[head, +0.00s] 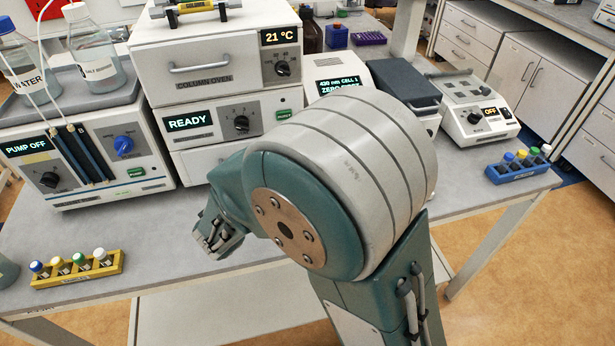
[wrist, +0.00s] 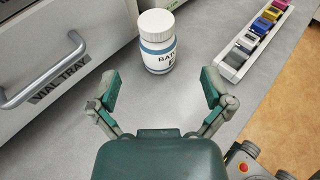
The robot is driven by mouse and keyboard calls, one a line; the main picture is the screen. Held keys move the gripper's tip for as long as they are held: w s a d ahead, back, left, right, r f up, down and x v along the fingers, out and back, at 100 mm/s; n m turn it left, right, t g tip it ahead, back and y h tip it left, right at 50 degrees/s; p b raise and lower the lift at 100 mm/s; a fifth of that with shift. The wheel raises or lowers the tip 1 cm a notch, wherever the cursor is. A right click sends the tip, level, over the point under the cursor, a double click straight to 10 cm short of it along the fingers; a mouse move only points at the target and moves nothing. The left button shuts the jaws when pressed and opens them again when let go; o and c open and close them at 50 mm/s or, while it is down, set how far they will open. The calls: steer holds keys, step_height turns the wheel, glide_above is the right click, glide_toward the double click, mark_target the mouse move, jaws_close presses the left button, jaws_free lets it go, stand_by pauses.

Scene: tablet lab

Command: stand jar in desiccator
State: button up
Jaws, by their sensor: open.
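A white jar (wrist: 157,42) with a white cap and a blue-banded label reading "BAT..." stands upright on the grey bench in the wrist view. My gripper (wrist: 161,88) is open and empty, with its two fingers spread wide. The jar is ahead of the fingertips, roughly centred between them and apart from both. In the head view my arm covers the middle of the bench, and I cannot make out the jar there. I cannot identify a desiccator in either view.
A drawer marked "VIAL TRAY" (wrist: 60,85) is close on the left in the wrist view. A white rack (wrist: 235,63) of coloured pieces lies right of the jar. In the head view, a yellow vial rack (head: 77,277) and a blue vial rack (head: 517,173) stand near the front edge.

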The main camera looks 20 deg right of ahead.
steer(key=w, duration=0.1)
steer(key=w+d+f, duration=0.1)
steer(key=w, duration=0.1)
steer(key=shift+w+d+f, duration=0.15)
steer(key=shift+d+f, duration=0.1)
steer(key=shift+d, duration=0.1)
steer(key=x, duration=0.6)
steer(key=shift+d+r, duration=0.3)
steer(key=shift+d, duration=0.15)
steer(key=shift+a, duration=0.45)
steer(key=c, duration=0.3)
steer(key=shift+d, duration=0.3)
steer(key=c, duration=1)
